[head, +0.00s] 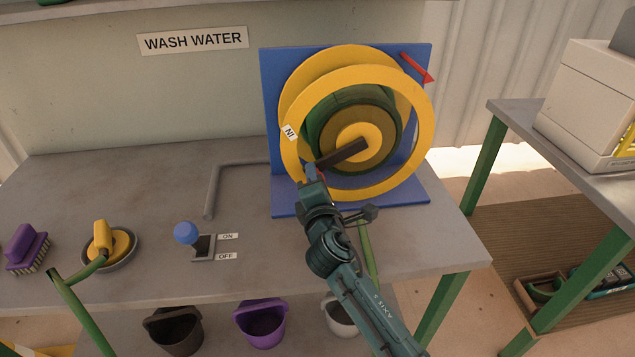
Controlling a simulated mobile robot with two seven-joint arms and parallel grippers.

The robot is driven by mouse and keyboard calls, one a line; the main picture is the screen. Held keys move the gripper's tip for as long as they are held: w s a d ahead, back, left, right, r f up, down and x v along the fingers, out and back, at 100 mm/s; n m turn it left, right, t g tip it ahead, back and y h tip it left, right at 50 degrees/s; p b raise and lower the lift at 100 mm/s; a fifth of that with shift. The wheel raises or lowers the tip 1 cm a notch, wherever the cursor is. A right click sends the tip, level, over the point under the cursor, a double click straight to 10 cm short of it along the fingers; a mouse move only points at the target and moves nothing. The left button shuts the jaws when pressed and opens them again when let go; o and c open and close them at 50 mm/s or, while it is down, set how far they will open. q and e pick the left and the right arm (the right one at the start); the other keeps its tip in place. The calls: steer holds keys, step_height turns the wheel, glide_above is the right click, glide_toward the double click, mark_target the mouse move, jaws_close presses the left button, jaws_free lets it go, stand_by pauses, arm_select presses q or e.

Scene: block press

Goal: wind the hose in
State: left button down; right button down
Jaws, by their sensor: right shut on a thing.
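The hose reel has two yellow flanges (425,125) and stands on a blue bracket (275,90). Green hose (325,110) is wound on its drum. A dark crank arm (343,154) runs from the hub to the lower left. My right gripper (311,178) is shut on the crank handle, which it mostly hides. Green hose (368,255) drops from the reel past the bench's front edge, partly behind my arm. More green hose (78,305) rises over the edge at left to a yellow nozzle (101,237) in a round grey dish (122,262). My left gripper is not in view.
A blue-knobbed lever (186,232) stands beside ON and OFF labels. A bent grey pipe (212,188) lies left of the reel. A purple brush (26,248) is far left. Buckets (262,322) stand below the bench (150,190). A red arrow (417,66) marks the reel's top right.

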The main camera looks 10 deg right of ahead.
stand_by(0.3)
steer(key=c, duration=1)
jaws_free()
steer(key=shift+o, duration=0.2)
